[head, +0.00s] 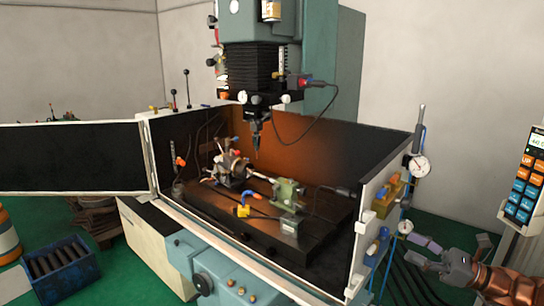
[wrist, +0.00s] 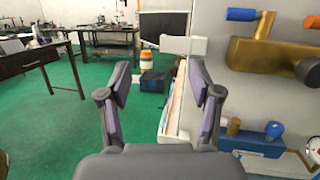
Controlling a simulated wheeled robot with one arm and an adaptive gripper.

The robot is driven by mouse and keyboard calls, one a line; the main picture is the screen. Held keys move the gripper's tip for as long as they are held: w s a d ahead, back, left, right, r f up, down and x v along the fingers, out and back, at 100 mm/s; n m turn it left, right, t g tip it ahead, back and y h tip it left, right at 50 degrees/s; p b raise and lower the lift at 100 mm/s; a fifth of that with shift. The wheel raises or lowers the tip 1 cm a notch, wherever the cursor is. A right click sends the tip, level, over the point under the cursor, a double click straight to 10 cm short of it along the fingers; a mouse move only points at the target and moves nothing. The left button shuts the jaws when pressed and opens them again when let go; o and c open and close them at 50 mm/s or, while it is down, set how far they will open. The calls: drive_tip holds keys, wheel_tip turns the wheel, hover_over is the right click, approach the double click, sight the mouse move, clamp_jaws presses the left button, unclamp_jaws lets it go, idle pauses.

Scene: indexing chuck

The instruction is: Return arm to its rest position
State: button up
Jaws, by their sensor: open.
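My gripper (head: 432,255) is at the lower right of the head view, outside the machine's enclosure and to the right of its white side panel (head: 375,220). In the wrist view my gripper (wrist: 163,95) shows two dark fingers with purple pads, spread apart with nothing between them. My copper-coloured arm comes in from the lower right corner of the head view. Inside the enclosure, the indexing chuck (head: 232,168) sits on the dark machine table, with a green tailstock (head: 288,195) to its right. The gripper is apart from both.
The side panel carries a brass-coloured fitting (wrist: 265,52), blue-handled parts and a dial gauge (head: 419,166) close to my gripper. A control panel (head: 524,185) stands at the far right. A blue bin (head: 62,270) is on the green floor at left. Open floor shows beyond the fingers.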

drive_tip(key=s+a+f+n+g+h, duration=0.1)
drive_tip(key=s+a+n+g+h, duration=0.1)
drive_tip(key=s+a+n+g, duration=0.45)
drive_tip(key=s+a+n+g+h, duration=0.15)
drive_tip(key=s+a, duration=0.25)
drive_tip(key=a, duration=0.6)
drive_tip(key=s+a+f+n+g+h, duration=0.1)
drive_tip(key=s+a+n+g+h, duration=0.1)
drive_tip(key=s+a+n+g, duration=0.45)
drive_tip(key=s+a+f+n+h, duration=0.2)
drive_tip(key=s+f+n+h, duration=0.15)
drive_tip(key=s+h, duration=0.5)
drive_tip(key=s+d+f+n+t+h, duration=0.2)
drive_tip(key=s+d+n+h, duration=0.2)
drive_tip(key=s+d, duration=0.4)
drive_tip(key=shift+f+n+t, duration=0.25)
drive_tip(key=shift+n+t, duration=0.1)
drive_tip(key=shift+n, duration=0.15)
